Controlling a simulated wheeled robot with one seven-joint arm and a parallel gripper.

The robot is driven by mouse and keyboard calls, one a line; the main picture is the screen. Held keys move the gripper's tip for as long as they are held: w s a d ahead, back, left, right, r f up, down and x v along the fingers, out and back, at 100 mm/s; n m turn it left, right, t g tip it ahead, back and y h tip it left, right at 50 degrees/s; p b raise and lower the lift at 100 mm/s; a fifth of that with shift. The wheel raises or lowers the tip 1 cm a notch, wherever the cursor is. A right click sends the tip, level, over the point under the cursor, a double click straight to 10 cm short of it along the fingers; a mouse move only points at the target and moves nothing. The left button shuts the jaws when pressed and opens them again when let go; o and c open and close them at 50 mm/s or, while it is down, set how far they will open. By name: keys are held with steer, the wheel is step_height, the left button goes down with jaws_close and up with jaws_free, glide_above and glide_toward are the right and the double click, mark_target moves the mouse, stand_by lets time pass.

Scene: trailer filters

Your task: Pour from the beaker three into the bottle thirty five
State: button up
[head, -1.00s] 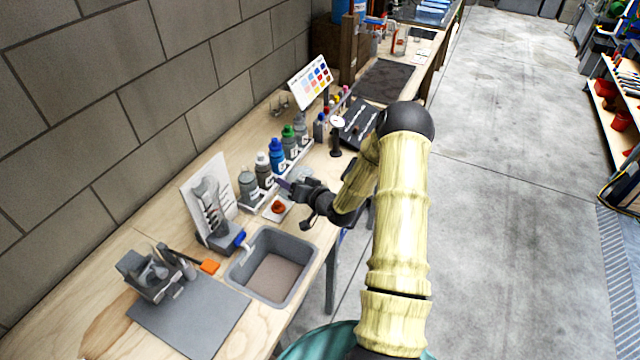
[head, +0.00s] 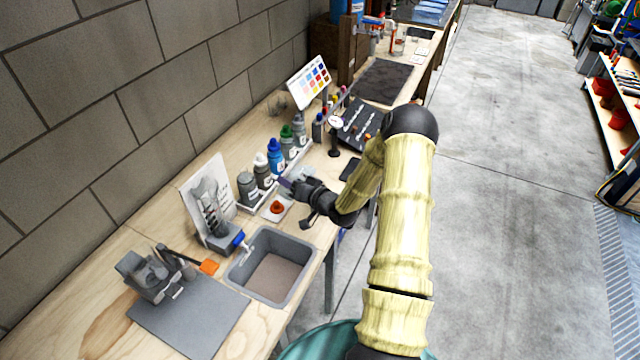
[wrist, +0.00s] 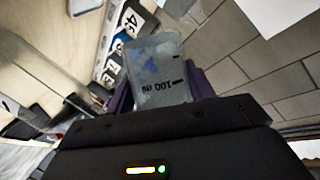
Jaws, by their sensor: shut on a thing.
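My gripper (head: 286,184) is beside the front of a row of bottles on the bench. In the wrist view its purple fingers (wrist: 160,92) are shut on a clear beaker (wrist: 162,62) with a dark "100" marking. I cannot tell what is in the beaker or how far it tilts. The bottles stand upright in a white rack: a grey one (head: 247,190), one with a white cap (head: 262,172), a blue one (head: 276,158), one with a green cap (head: 288,144) and another grey one (head: 300,132). Number labels show in the wrist view; I cannot tell which reads thirty five.
A red-orange round item (head: 277,208) lies on a small white pad just below my gripper. A grey sink (head: 232,271) is at the bench front. A wrench board (head: 207,198) stands left of the rack. A small stand (head: 335,140) and dark tray (head: 357,122) are beyond.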

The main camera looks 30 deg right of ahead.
steer(key=shift+w+a+r, duration=0.15)
stand_by(0.4)
steer(key=shift+r+m, duration=0.25)
steer(key=shift+m, duration=0.15)
steer(key=shift+a+r+m+t+y+p, duration=0.1)
steer(key=shift+r+m+t+y+p, duration=0.45)
steer(key=shift+m, duration=0.25)
stand_by(1.4)
steer(key=shift+a+f+m+t+b, duration=0.15)
steer(key=shift+m+t+b, duration=0.4)
steer(key=shift+m, duration=0.65)
stand_by(2.4)
steer(key=shift+r+n+p, duration=0.2)
steer(key=shift+n+p, duration=0.1)
steer(key=shift+p, duration=0.05)
steer(key=shift+r+n+g+p, duration=0.4)
steer(key=shift+n+g+p, duration=0.1)
steer(key=shift+n, duration=0.4)
steer(key=shift+d+f+n+g+h+b, duration=0.2)
steer(key=shift+f+n+g+h+b, duration=0.15)
steer(key=shift+f+n+b, duration=0.55)
steer(key=shift+p, duration=0.3)
steer(key=shift+d+f, duration=0.1)
